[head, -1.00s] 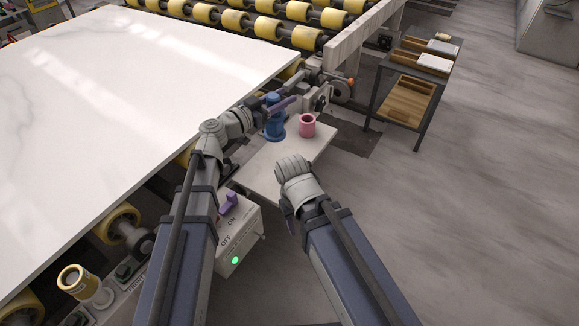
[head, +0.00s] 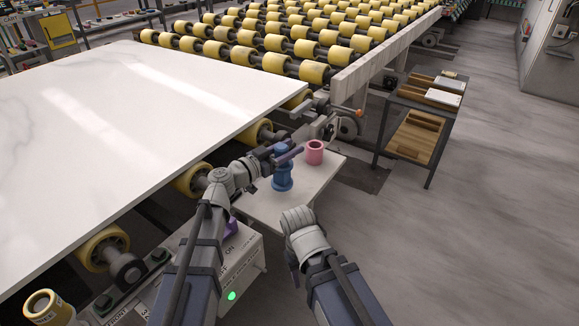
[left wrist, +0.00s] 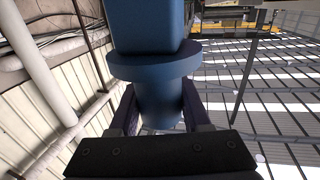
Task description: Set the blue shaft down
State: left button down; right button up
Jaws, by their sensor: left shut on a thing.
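The blue shaft (head: 282,177) stands roughly upright over the white side table (head: 258,206), left of a pink cup. My left gripper (head: 287,153) is shut on its upper part. In the left wrist view the blue shaft (left wrist: 155,65), with its wide collar, sits between the dark fingers of the left gripper (left wrist: 158,108). I cannot tell whether the shaft's foot touches the table. The end of my right arm shows near the table's front right edge; its fingers are hidden.
The pink cup (head: 314,152) stands on the table close to the shaft. The large white slab (head: 130,130) lies to the left on yellow rollers (head: 316,70). A control box (head: 245,265) with a green light is below the table. A dark cart (head: 420,130) stands at the right.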

pick_arm(q)
jog(key=shift+f+b, duration=1.75)
jog(key=shift+b, duration=0.05)
jog(key=shift+f, duration=0.15)
jog(key=shift+c, duration=1.8)
grip_release()
jog(key=shift+s+a+r, duration=0.1)
jog(key=shift+r, duration=0.1)
jog(key=v, duration=1.1)
jog(key=shift+s+a, duration=0.25)
jog(key=shift+a, duration=0.05)
